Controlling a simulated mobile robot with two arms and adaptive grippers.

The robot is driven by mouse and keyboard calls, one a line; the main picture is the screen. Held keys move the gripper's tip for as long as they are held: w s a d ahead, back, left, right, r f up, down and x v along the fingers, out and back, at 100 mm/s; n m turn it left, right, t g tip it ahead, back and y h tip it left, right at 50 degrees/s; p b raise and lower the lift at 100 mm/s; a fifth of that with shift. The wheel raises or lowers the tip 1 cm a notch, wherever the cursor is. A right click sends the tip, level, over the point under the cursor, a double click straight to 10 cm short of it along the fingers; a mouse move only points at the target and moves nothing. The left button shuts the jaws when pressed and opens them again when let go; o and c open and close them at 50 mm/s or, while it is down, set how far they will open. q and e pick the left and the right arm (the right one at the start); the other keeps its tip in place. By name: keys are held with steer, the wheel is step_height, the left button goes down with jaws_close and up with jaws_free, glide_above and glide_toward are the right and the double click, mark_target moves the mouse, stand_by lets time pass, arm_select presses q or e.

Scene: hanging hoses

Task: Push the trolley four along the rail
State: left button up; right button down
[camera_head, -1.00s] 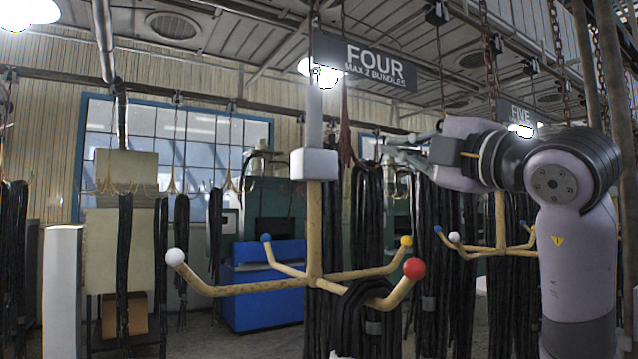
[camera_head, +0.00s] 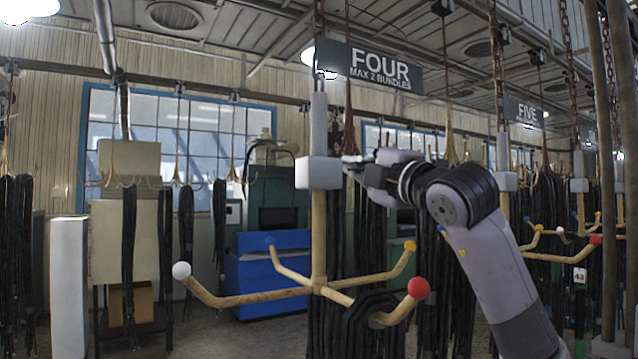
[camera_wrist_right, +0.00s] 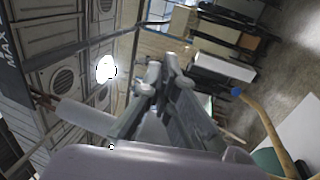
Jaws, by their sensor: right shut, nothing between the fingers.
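Trolley four hangs in the middle of the head view. Its dark FOUR sign (camera_head: 380,68) is at the top, with a white block (camera_head: 318,173) on the post below. Wooden arms with white (camera_head: 181,270), blue, yellow and red balls (camera_head: 418,288) spread out beneath. A dark hose bundle (camera_head: 365,318) hangs on the red-ball arm. My right gripper (camera_head: 352,162) is shut and empty, its tips close to the block's right side; whether they touch is unclear. In the right wrist view the shut fingers (camera_wrist_right: 158,72) point away from the camera. My left gripper is out of view.
Trolley five, with its FIVE sign (camera_head: 524,113), hangs to the right with more hoses, behind my right arm. A blue cabinet (camera_head: 268,275) stands behind trolley four. Hoses (camera_head: 128,255) hang on the left. Floor shows at the lower left.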

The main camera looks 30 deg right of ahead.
mark_target(338, 164)
steer(key=a, duration=0.3)
steer(key=shift+a+b, duration=0.1)
steer(key=shift+b, duration=0.2)
steer(key=a+b, duration=0.1)
steer(key=a, duration=1)
steer(key=shift+b, duration=0.4)
steer(key=a+b, duration=0.5)
steer(key=a, duration=0.9)
stand_by(0.3)
steer(key=shift+a, duration=0.1)
